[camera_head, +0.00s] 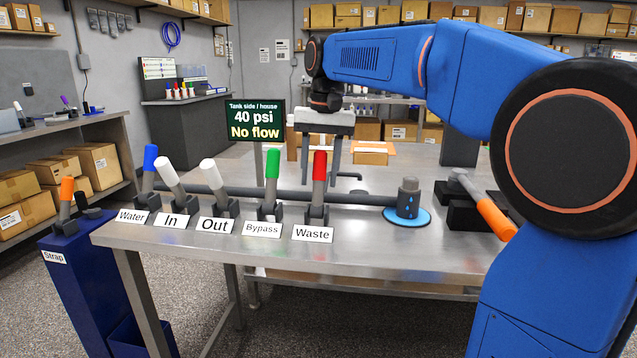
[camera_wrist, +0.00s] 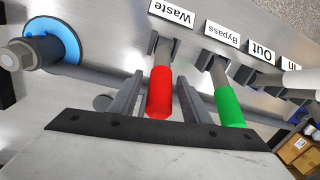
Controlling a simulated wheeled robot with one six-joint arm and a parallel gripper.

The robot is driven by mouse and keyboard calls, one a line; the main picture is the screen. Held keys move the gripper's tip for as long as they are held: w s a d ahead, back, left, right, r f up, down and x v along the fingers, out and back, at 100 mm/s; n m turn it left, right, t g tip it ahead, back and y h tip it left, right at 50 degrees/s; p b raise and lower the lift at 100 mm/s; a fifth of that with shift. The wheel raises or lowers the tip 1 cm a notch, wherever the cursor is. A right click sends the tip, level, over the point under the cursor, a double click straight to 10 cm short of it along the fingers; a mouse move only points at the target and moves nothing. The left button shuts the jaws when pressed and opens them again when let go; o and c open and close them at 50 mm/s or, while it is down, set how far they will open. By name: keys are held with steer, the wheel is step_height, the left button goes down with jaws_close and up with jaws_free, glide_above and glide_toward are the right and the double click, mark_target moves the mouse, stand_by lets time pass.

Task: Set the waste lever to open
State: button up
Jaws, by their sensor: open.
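The waste lever, with a red handle (camera_head: 319,166), stands nearly upright in its bracket behind the Waste label (camera_head: 313,234) on the steel bench. In the wrist view the red handle (camera_wrist: 160,92) lies between the two fingers of my gripper (camera_wrist: 158,92), with a gap on each side. My gripper (camera_head: 320,175) is open and hangs just behind and over this lever. The green bypass lever (camera_head: 272,166) stands to its left. In the wrist view the green handle (camera_wrist: 230,106) is close beside the right finger.
The white In lever (camera_head: 168,175) and Out lever (camera_head: 212,176), and blue Water lever (camera_head: 150,167), stand further left. A grey pipe (camera_head: 350,198) runs behind to a fitting (camera_head: 408,197). An orange handle (camera_head: 494,216) is at right. A sign (camera_head: 255,120) reads "40 psi No flow".

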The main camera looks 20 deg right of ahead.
steer(key=shift+a+f, duration=0.1)
steer(key=shift+f, duration=1.1)
steer(key=shift+c, duration=0.3)
jaws_close()
